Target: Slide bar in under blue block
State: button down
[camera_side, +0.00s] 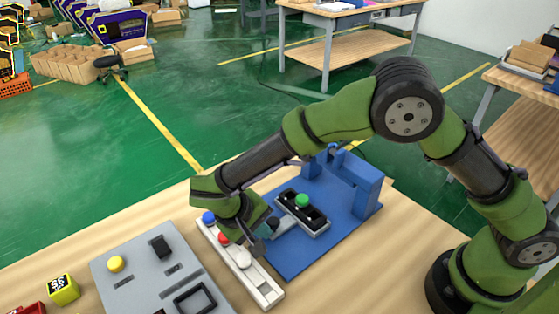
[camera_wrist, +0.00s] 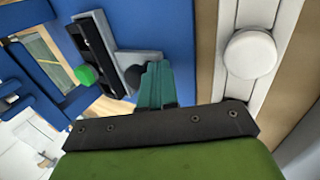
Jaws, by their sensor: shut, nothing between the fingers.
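A grey and black bar (camera_side: 314,222) with a green ball (camera_side: 302,200) on it lies on a blue plate (camera_side: 300,258). The bar (camera_wrist: 92,42) and green ball (camera_wrist: 86,74) also show in the wrist view. A dark round knob (camera_side: 273,223) sits beside the bar, on a grey piece. A blue block (camera_side: 366,190) stands at the plate's right rear, apart from the visible bar. My gripper (camera_side: 262,232) is shut and empty, low over the plate's left side. Its teal fingers (camera_wrist: 155,84) are close beside the dark knob (camera_wrist: 131,76); contact cannot be told.
A white rail (camera_side: 262,288) with a blue, a red and a white ball lies left of the plate. A grey panel (camera_side: 135,280) with a yellow button (camera_side: 116,264) is farther left. A yellow cube (camera_side: 63,290) sits at the far left. The plate's front is clear.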

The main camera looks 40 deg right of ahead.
aim_at(285, 223)
jog(key=shift+d, duration=0.1)
jog(key=shift+d, duration=2.25)
